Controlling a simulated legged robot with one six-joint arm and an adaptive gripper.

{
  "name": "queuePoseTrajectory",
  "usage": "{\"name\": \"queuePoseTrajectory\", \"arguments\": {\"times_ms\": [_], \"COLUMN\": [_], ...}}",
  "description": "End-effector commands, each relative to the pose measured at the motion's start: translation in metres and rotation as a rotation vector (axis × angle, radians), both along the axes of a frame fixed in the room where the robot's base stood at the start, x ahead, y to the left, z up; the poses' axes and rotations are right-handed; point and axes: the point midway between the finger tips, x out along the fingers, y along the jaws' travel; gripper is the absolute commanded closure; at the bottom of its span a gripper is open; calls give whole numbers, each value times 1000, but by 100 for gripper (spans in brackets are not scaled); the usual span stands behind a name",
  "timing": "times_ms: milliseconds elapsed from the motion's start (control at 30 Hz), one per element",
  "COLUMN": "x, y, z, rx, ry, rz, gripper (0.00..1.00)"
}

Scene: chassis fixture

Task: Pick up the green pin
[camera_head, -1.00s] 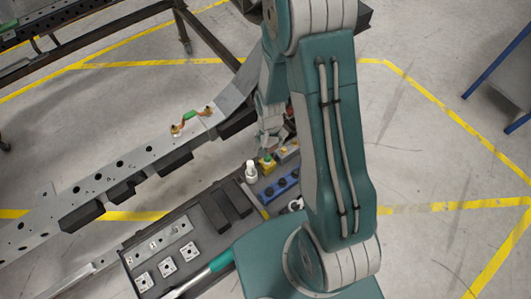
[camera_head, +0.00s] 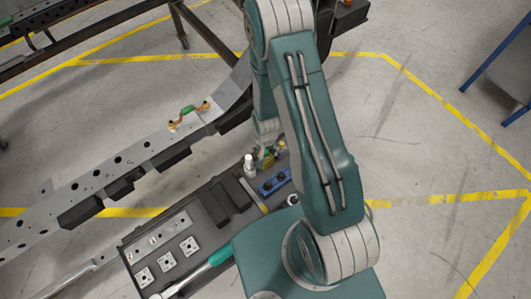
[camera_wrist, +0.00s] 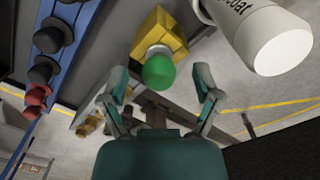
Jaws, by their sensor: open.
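The green pin (camera_wrist: 159,73) shows its round green head in the wrist view, in front of a yellow block (camera_wrist: 158,35). My gripper (camera_wrist: 161,82) is open, with one finger on each side of the green head and gaps to both. Nothing is held. In the head view my gripper (camera_head: 268,143) is low over the yellow block at the tray's far end. There it largely covers the pin, and its exact height above the pin is hard to tell.
A white bottle (camera_wrist: 265,38) stands close by, right of the pin in the wrist view. A blue rack (camera_wrist: 52,40) with black and red knobs is on the left. The dark tray (camera_head: 190,217) also holds metal plates and a green-handled tool (camera_head: 217,258).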

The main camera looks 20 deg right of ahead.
Motion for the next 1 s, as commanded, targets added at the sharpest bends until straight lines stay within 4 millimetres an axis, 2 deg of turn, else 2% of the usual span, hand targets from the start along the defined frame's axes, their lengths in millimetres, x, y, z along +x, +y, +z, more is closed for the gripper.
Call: {"name": "queuePoseTrajectory", "arguments": {"times_ms": [67,100,267,300,733,1000], "x": [0,0,0,0,0,3], "y": [0,0,0,0,0,0], "z": [0,0,0,0,2,16], "rx": [0,0,0,0,0,0], "ry": [0,0,0,0,1,0], "rz": [0,0,0,0,0,0], "gripper": [18,22,94,100,100,100]}}
